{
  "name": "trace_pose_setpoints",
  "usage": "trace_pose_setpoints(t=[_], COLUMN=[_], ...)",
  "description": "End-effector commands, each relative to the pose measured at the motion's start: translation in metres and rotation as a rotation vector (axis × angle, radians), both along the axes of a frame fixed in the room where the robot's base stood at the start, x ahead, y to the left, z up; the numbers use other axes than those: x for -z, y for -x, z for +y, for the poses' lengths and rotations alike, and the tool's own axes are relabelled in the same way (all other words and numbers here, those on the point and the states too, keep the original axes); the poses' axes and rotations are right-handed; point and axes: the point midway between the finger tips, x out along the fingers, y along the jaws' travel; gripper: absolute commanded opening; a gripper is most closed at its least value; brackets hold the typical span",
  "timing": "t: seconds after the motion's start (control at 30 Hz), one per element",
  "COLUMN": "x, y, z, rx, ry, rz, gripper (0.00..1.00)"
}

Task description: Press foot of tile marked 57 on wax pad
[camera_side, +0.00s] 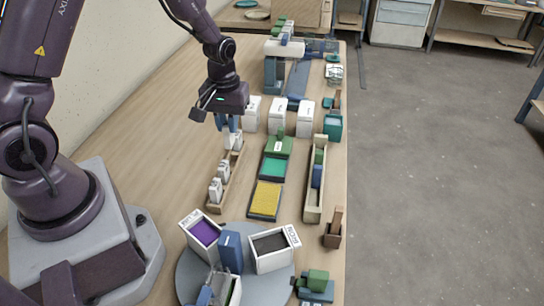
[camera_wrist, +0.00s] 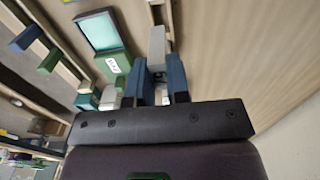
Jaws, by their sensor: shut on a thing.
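My gripper (camera_side: 229,130) points down over the back end of a narrow wooden rack (camera_side: 228,178). Its blue fingers are shut on a pale tile, which shows between them in the wrist view (camera_wrist: 157,47). The tile's number cannot be read, and part of it is hidden by the fingers. I cannot tell if it is clear of the rack. Several white tiles (camera_side: 216,190) stand at the rack's front end. A yellow pad (camera_side: 265,199) and a teal pad (camera_side: 275,167) lie right of the rack; I cannot tell which is wax. The teal pad also shows in the wrist view (camera_wrist: 99,31).
A green labelled block (camera_side: 279,146) stands behind the teal pad. White bins (camera_side: 278,116) stand farther back. A long wooden tray (camera_side: 313,199) with blocks lies right of the pads. A grey turntable (camera_side: 195,268) with open boxes is in front. The table left of the rack is clear.

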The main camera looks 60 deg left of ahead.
Motion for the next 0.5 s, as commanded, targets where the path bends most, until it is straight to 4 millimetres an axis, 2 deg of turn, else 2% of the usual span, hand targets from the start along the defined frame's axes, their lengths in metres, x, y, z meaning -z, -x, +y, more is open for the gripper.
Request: trace_pose_setpoints(t=[0.07, 0.2, 0.33, 0.4, 0.5], x=[0.004, 0.01, 0.01, 0.008, 0.004], y=[-0.004, -0.035, -0.064, -0.075, -0.081], z=[-0.011, -0.039, -0.062, -0.069, -0.068], rx=[0.033, 0.095, 0.087, 0.064, 0.013], ry=[0.001, -0.002, -0.002, -0.002, -0.001], rz=[0.007, 0.001, -0.004, -0.006, -0.005], gripper=[0.0, 0.0, 0.0, 0.0, 0.0])
